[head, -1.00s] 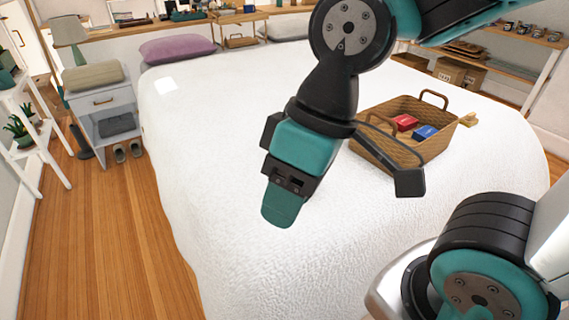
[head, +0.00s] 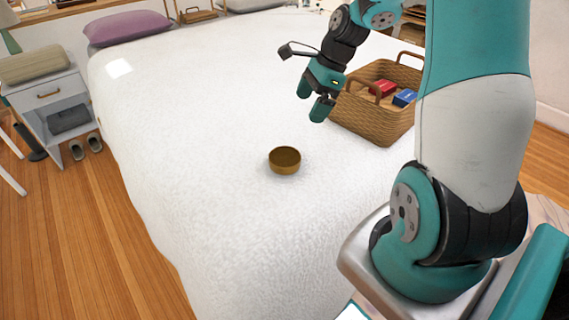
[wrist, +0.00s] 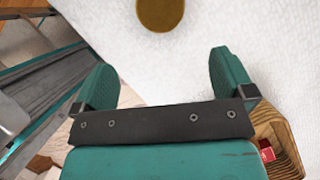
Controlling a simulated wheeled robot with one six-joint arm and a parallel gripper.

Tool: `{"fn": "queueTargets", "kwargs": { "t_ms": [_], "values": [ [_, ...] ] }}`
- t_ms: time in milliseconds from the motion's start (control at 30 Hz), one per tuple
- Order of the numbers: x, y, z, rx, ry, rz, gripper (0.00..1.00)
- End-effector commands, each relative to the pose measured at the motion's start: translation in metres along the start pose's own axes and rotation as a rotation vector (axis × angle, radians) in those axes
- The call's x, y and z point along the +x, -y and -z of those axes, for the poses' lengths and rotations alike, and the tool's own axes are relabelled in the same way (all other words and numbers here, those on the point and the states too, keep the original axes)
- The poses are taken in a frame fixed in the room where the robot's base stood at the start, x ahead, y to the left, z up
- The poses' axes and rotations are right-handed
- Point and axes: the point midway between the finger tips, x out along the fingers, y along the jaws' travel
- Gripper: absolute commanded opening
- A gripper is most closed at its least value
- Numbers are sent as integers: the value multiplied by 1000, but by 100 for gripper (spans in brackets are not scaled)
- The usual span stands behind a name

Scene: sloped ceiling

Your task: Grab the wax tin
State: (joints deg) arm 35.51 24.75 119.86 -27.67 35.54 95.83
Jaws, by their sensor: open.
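The wax tin looks like a small round brown-gold tin (head: 285,160) and sits alone on the white bed, near the middle of the head view. In the wrist view the tin (wrist: 160,13) shows at the top edge, partly cut off, beyond the fingertips. My gripper (head: 313,100) is open and empty, above the bed, up and to the right of the tin in the head view and close to the basket. In the wrist view my gripper's two fingers (wrist: 163,75) stand wide apart with nothing between them.
A wicker basket (head: 365,115) with a red box (head: 382,88) and a blue box (head: 405,97) stands on the bed (head: 200,130) to the right of my gripper. A purple pillow (head: 127,28) lies at the far left. The bed around the tin is clear.

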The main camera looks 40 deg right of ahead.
Motion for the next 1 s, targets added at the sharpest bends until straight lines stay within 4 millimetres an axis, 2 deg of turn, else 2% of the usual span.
{"fn": "queueTargets", "kwargs": {
  "t_ms": [67, 500, 600, 767, 1000],
  "values": [
    [10, 2, 6, 38, 2, -1, 100],
    [103, 1, 5, 37, 0, -3, 100],
    [115, 1, 5, 37, 0, -1, 100],
    [125, 1, 4, 37, 1, 0, 100],
    [160, -1, 4, 36, 1, -2, 100]
  ]
}}
